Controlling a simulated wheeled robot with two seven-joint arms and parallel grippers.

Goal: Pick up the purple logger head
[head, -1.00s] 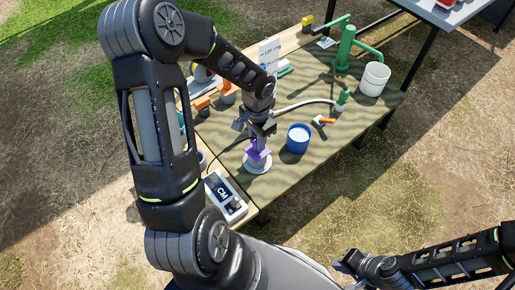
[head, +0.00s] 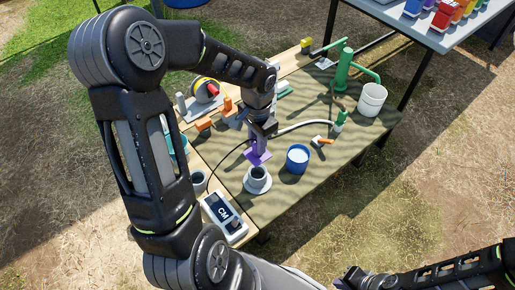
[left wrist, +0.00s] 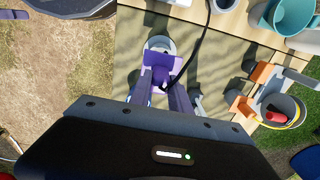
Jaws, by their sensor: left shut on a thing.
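My left gripper (head: 261,142) is shut on the purple logger head (head: 257,158) and holds it above a grey cup-shaped pipe end (head: 258,173) on a round white base. A gap of dark opening shows under the head. In the left wrist view the purple logger head (left wrist: 162,64) sits between the two fingers, and a black cable rises from it. The pale ring of the pipe end (left wrist: 159,43) is partly hidden behind it. My right gripper (head: 347,278) is at the bottom edge, away from the table; its fingers are too dark to read.
On the green-brown table (head: 310,183), a blue bucket (head: 298,160) stands right of the pipe end. A CM meter (head: 225,219) lies at the front left. A green pump (head: 343,68) and white bucket (head: 372,100) stand at the far right. An orange-handled tool (head: 321,141) lies between.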

